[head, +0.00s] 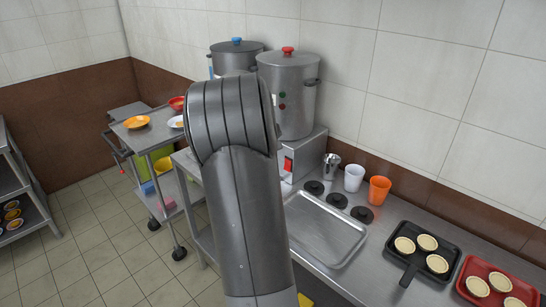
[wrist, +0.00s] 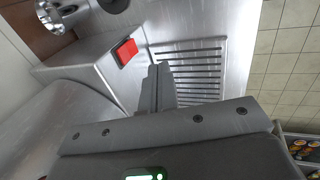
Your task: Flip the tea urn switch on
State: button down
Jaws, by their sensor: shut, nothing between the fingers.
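The tea urn (head: 291,106) is a tall steel pot with a red lid knob and small green and red lights on its front. It stands on a steel box base (head: 309,146) at the back of the counter. A red rocker switch (head: 288,163) is on the base's front. The switch also shows in the wrist view (wrist: 126,51); I cannot tell which way it is set. My gripper (wrist: 159,68) is shut and empty, its fingertips a little to the right of and below the switch in the wrist view, apparently apart from it. In the head view my arm hides the gripper.
A slotted drip grate (wrist: 188,74) lies beside the fingers. A steel tray (head: 327,229), steel jug (head: 331,166), white cup (head: 354,178) and orange cup (head: 379,190) are to the right.

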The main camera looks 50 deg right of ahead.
aim_at(284, 166)
jog(key=shift+d+f, duration=1.1)
jog(key=shift+f, duration=0.2)
jog(key=shift+d+f, duration=1.05)
jog(key=shift+f, duration=0.25)
jog(key=shift+d+f, duration=1.1)
jog(key=shift+f, duration=0.2)
jog(key=shift+d+f, duration=0.15)
jog(key=shift+d, duration=0.15)
